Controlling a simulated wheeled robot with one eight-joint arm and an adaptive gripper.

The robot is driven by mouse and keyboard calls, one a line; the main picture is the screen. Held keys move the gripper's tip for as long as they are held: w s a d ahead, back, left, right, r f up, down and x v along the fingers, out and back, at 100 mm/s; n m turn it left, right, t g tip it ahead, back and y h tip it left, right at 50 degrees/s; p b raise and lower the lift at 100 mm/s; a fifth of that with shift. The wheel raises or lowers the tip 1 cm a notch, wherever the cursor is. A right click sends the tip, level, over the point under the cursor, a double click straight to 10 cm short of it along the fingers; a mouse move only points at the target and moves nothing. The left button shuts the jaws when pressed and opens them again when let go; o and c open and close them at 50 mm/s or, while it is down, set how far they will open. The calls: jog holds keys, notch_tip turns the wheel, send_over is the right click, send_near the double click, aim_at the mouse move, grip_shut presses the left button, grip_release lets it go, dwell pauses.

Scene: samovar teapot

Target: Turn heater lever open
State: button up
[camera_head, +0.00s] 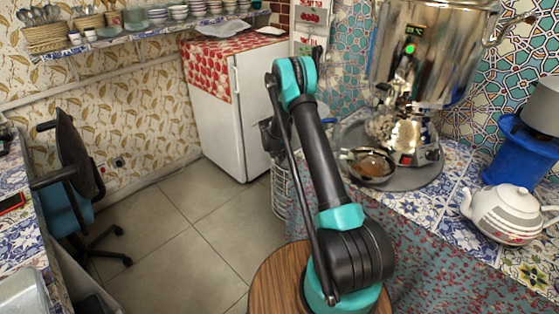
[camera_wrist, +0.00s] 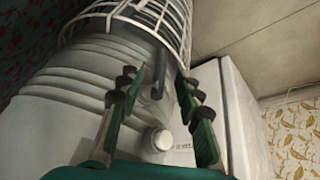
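The heater is a pale ribbed cylinder (camera_wrist: 85,95) with a white wire cage on top, filling the left and middle of the wrist view. In the head view only its wire cage (camera_head: 281,190) shows, beside my arm. A dark upright bar (camera_wrist: 157,82), perhaps the lever, stands on the heater's front between my fingers. A round pale knob (camera_wrist: 162,140) sits below it. My gripper (camera_wrist: 160,86) is open, its green fingers with black pads on either side of the bar. I cannot tell whether they touch it. In the head view my gripper is hidden.
A white fridge (camera_head: 240,105) stands behind the heater and shows right of it in the wrist view. The tiled counter (camera_head: 455,215) at right carries a steel samovar (camera_head: 425,55) and a white teapot (camera_head: 505,212).

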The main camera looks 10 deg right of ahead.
aim_at(279, 157)
jog(key=shift+x, duration=2)
grip_shut()
